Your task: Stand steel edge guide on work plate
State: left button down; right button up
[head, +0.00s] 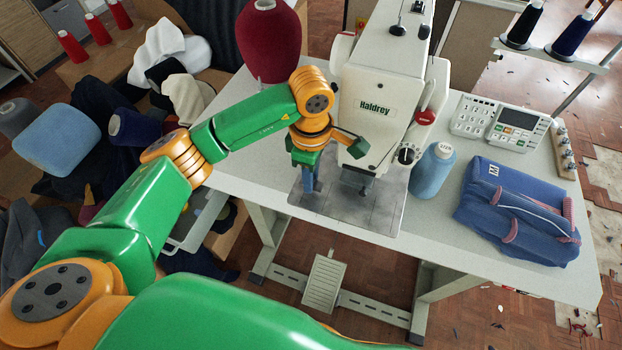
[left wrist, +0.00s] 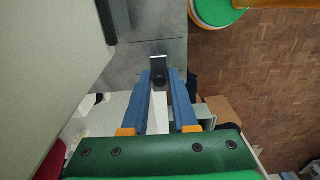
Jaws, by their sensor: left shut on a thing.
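My left gripper (head: 308,182) points down over the left part of the grey work plate (head: 345,212), beside the sewing machine head. In the left wrist view, the blue fingers of my left gripper (left wrist: 159,78) are shut on the steel edge guide (left wrist: 159,64), a small dark and shiny piece between the fingertips. The guide is over the plate (left wrist: 150,48); I cannot tell whether it touches it. In the head view the guide is not clearly distinguishable at the fingertips. My right gripper is not in view.
The white Haldrey sewing machine (head: 380,95) stands close right of the gripper. A red thread cone (head: 270,40) stands behind. A blue cone (head: 432,170), folded denim (head: 515,210) and a control panel (head: 500,122) occupy the right of the table (head: 250,165). The table's front left is bare.

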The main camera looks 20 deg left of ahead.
pick_arm(q)
notch_tip(320, 180, down, 2)
jog(key=shift+s+a+f+p, duration=0.15)
jog(key=shift+f+p, duration=0.05)
jog(key=shift+p, duration=0.35)
jog(key=shift+f+b, duration=0.35)
jog(key=shift+b, duration=0.05)
jog(key=c, duration=0.7)
grip_release()
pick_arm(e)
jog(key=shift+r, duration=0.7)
pick_arm(q)
jog(key=shift+r, duration=0.1)
